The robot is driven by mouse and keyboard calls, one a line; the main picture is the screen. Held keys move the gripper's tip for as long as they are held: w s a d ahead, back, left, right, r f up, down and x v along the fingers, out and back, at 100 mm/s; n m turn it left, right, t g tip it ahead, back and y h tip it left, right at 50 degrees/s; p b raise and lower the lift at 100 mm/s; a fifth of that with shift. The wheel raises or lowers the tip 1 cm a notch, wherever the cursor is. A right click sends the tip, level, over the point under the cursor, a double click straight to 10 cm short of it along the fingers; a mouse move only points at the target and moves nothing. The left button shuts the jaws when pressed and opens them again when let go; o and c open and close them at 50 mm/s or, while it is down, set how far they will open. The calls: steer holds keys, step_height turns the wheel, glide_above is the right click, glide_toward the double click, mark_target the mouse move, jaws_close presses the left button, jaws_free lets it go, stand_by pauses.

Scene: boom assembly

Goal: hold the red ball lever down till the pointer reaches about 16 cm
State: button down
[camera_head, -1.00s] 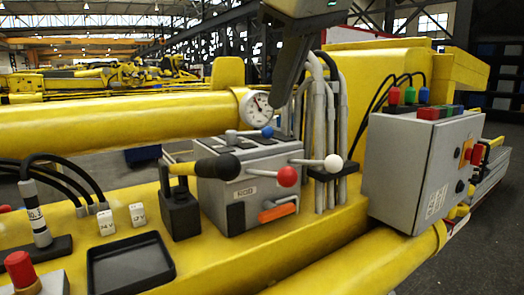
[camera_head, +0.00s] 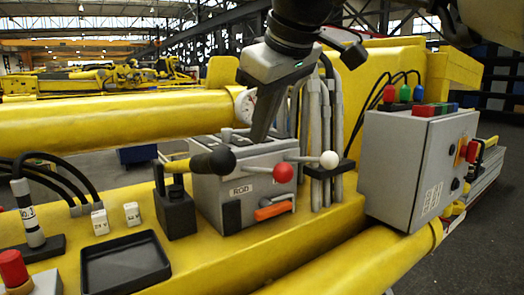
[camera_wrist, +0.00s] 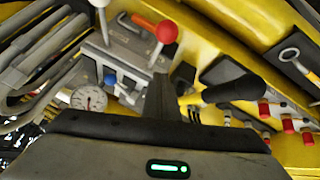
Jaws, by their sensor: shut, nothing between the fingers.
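The red ball lever (camera_head: 283,173) sticks out from the front of the grey control box (camera_head: 240,190); the red ball also shows in the wrist view (camera_wrist: 166,32). My gripper (camera_head: 258,138) is shut and empty, pointing down over the top of the box, behind and left of the red ball in the head view and apart from it. In the wrist view my fingertips (camera_wrist: 160,85) are below the ball. The round gauge (camera_head: 244,104) is half hidden by my gripper in the head view. It shows whole in the wrist view (camera_wrist: 88,98), but its numbers are too small to read.
A white ball lever (camera_head: 329,159) stands right of the red one, a black-handled lever (camera_head: 215,162) left. A blue ball (camera_wrist: 110,80) shows in the wrist view. Grey hoses (camera_head: 322,115) rise behind the box. A grey switch cabinet (camera_head: 405,160) stands at right.

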mark_target(276, 167)
steer(key=shift+s+d+f, duration=0.2)
steer(key=shift+d+f, duration=0.4)
steer(key=shift+f, duration=0.3)
steer(key=shift+s+d+f, duration=0.2)
steer(key=shift+d+f, duration=0.4)
steer(key=shift+f, duration=0.25)
